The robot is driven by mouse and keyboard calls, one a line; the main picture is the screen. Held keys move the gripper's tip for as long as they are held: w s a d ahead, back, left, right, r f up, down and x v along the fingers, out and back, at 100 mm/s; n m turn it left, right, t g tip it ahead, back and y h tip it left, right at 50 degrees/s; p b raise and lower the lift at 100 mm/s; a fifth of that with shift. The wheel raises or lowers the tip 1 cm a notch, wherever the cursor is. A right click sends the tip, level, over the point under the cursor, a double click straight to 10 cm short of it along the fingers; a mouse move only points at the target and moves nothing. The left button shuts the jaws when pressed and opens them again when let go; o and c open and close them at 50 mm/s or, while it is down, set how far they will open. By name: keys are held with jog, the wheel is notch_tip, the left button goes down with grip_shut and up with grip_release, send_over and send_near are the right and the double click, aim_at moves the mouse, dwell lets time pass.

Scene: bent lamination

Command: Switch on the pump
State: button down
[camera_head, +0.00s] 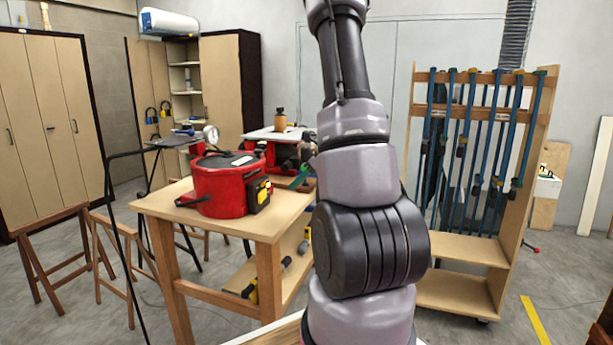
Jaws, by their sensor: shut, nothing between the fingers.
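A red, round, drum-like machine (220,186), which looks like the pump, stands on the wooden workbench (165,207). A black box with yellow parts (258,194) is on its right front side. Any switch there is too small to make out, and so is its on or off state. A round gauge (211,134) shows just above and behind the machine. My arm rises through the middle of the view and leaves it at the top. My gripper is out of view, so its place relative to the pump does not show.
A second red machine with a white top (278,134) stands behind the pump, partly hidden by my arm. A wooden rack (461,251) with several blue clamps is at the right. Wooden trestles (52,262) stand at the left. Floor is open at the lower right.

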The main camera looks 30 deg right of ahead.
jog(key=shift+w+d+v, duration=0.1)
jog(key=shift+d+v, duration=0.05)
jog(key=shift+v, duration=1)
jog(key=shift+w+d+v, duration=0.1)
jog(key=shift+d+v, duration=0.05)
jog(key=shift+v, duration=0.95)
jog(key=s+a+r+n+g, duration=0.1)
jog(key=s+a+r+n, duration=0.2)
jog(key=a+r+n, duration=0.35)
jog(key=s+a+r+n+g, duration=0.1)
jog(key=s+a+r+n, duration=0.4)
jog(key=a, duration=0.3)
jog(key=s+a+r+n+t+h, duration=0.1)
jog(key=s+a+r+n, duration=0.2)
jog(key=s+n, duration=0.3)
jog(key=s+a+r+n+h, duration=0.2)
jog(key=s+a+r+n, duration=0.2)
jog(key=s+n, duration=0.3)
jog(key=shift+a+r+n+t, duration=0.3)
jog(key=shift+r+n+t, duration=0.1)
jog(key=shift+r, duration=0.2)
